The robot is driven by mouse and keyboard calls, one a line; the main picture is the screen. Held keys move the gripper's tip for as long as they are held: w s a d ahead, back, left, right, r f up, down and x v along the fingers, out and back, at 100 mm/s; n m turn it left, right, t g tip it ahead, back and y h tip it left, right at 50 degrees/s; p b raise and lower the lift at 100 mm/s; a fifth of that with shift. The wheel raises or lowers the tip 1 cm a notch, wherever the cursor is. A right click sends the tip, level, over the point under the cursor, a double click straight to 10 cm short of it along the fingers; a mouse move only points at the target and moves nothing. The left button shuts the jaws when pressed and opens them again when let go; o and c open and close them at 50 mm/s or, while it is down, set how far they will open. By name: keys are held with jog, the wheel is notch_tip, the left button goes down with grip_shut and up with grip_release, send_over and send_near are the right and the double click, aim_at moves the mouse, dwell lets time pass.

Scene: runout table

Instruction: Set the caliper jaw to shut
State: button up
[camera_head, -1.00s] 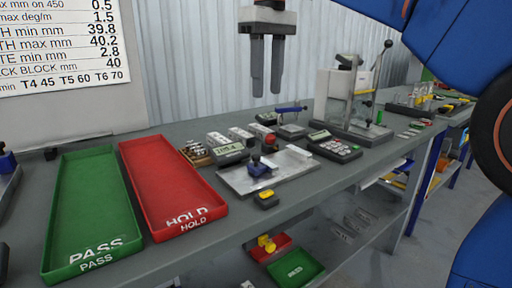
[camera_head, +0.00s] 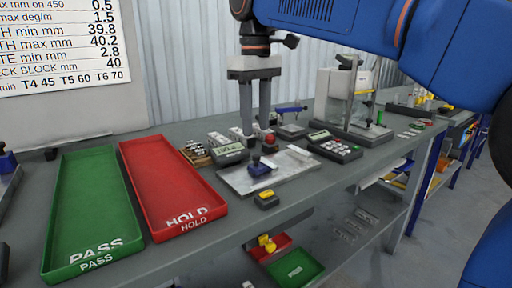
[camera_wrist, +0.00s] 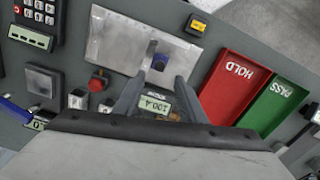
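A grey unit with a lit display (camera_head: 229,153), which looks like the caliper, sits on the bench behind the metal plate. Its display (camera_wrist: 155,103) reads about 100.4 in the wrist view. I cannot make out its jaw; my gripper hides part of the unit. My gripper (camera_head: 256,132) points down just above and beside this unit, with its two fingers apart and nothing seen between them. In the wrist view the fingers (camera_wrist: 160,82) stand on either side of the display. I cannot tell whether they touch the unit.
A metal plate (camera_head: 230,181) with a blue clamp (camera_head: 261,168) lies in front. A red knob (camera_head: 270,139) is close right of the fingers. A red HOLD tray (camera_head: 170,180) and green PASS tray (camera_head: 92,205) lie left. A keypad unit (camera_head: 335,147) is right.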

aim_at(256, 155)
notch_tip(256, 155, down, 7)
dwell(0.4)
grip_shut()
